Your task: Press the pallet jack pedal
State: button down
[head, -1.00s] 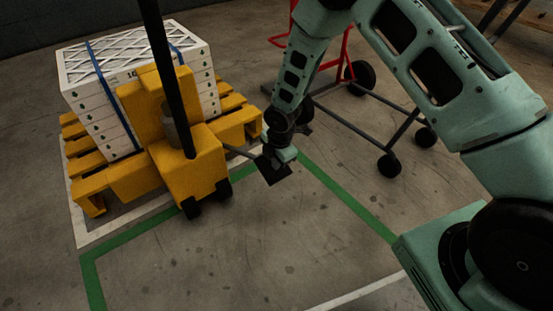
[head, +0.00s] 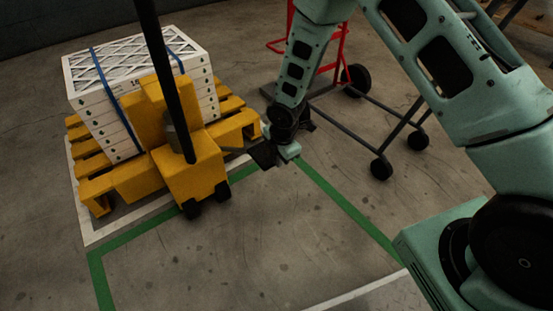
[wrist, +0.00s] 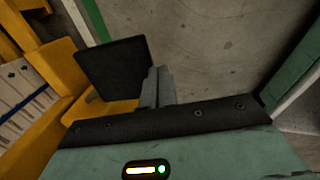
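The yellow pallet jack (head: 196,172) stands at the left in the head view, with its black handle post rising out of the top of the picture. Its pedal (head: 263,154) is a dark square plate on a thin bar off the jack's right side. The pedal also shows large in the wrist view (wrist: 112,66). My gripper (head: 287,153) is right beside the pedal's right end and partly hides it. In the wrist view its grey fingers (wrist: 157,87) are together and empty, at the plate's right edge. I cannot tell whether they touch it.
White boxed filters (head: 128,84) with blue straps sit on a yellow pallet (head: 98,182) behind the jack. A red and black hand cart (head: 362,130) stands behind my arm. Green tape (head: 345,208) marks the floor, which is clear in front.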

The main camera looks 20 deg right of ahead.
jog(key=r, duration=0.1)
jog(key=s+r+p, duration=0.1)
jog(key=r, duration=0.1)
jog(key=s+r+p, duration=0.1)
jog(key=r, duration=0.1)
jog(key=shift+s+d+r, duration=0.2)
jog(key=shift+d, duration=0.2)
dwell(0.6)
